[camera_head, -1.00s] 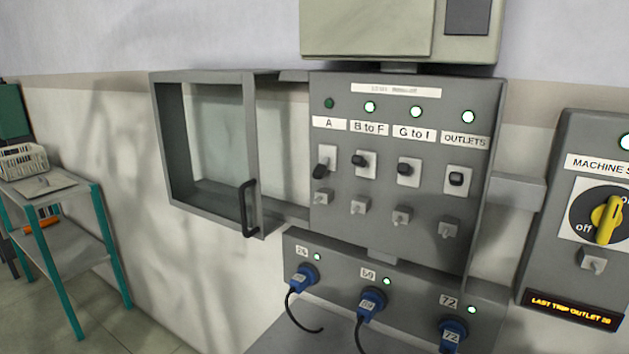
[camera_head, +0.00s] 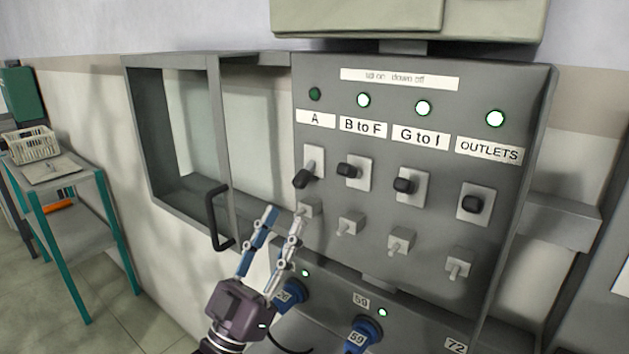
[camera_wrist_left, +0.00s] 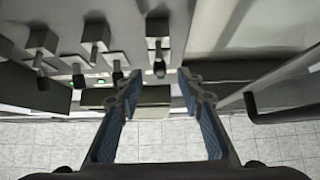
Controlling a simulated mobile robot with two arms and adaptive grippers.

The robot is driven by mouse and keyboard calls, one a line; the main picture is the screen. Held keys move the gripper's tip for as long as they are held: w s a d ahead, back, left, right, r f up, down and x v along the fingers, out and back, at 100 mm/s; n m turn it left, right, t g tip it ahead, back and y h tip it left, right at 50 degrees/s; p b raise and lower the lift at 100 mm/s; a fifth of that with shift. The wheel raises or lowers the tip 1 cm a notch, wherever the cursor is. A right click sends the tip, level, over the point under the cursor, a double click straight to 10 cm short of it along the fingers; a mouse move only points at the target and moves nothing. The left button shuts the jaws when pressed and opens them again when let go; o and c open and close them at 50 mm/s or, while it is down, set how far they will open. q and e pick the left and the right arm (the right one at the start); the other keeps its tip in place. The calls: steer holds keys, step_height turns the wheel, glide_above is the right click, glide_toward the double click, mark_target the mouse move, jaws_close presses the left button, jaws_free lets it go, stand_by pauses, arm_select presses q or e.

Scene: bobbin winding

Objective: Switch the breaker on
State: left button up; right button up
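The breaker panel (camera_head: 330,250) carries switches marked A, B to F, G to I and OUTLETS. The A switch (camera_head: 303,178) has its black lever tilted down, and the lamp (camera_head: 315,94) above it is dark green. The B to F (camera_head: 349,171), G to I (camera_head: 404,185) and OUTLETS (camera_head: 472,204) levers sit higher on their plates under bright lamps. My left gripper (camera_head: 285,211) is open and empty, its fingertips just below the A lever. In the left wrist view, the open fingers (camera_wrist_left: 159,76) flank a dark-tipped lever (camera_wrist_left: 159,68). My right gripper is not in view.
The open panel door with its black handle (camera_head: 214,220) stands left of the gripper. Small grey blocks (camera_head: 350,224) stick out below the switches. Blue plugs (camera_head: 361,335) and cables are underneath. A teal-legged shelf (camera_head: 65,255) stands far left.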

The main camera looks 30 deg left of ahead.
mark_target(297, 188)
arm_select(q)
steer(key=shift+h, duration=0.3)
steer(key=r, duration=0.1)
steer(key=w+r+p, duration=0.1)
steer(key=r, duration=0.1)
steer(key=w+r+p, duration=0.1)
steer(key=shift+w+d+r, duration=0.15)
steer(key=shift+w+r, duration=0.05)
steer(key=shift+r, duration=0.05)
steer(key=shift+w+r, duration=0.45)
steer(key=shift+w, duration=0.35)
steer(key=shift+w+r, duration=0.1)
steer(key=shift+p, duration=0.3)
jaws_close()
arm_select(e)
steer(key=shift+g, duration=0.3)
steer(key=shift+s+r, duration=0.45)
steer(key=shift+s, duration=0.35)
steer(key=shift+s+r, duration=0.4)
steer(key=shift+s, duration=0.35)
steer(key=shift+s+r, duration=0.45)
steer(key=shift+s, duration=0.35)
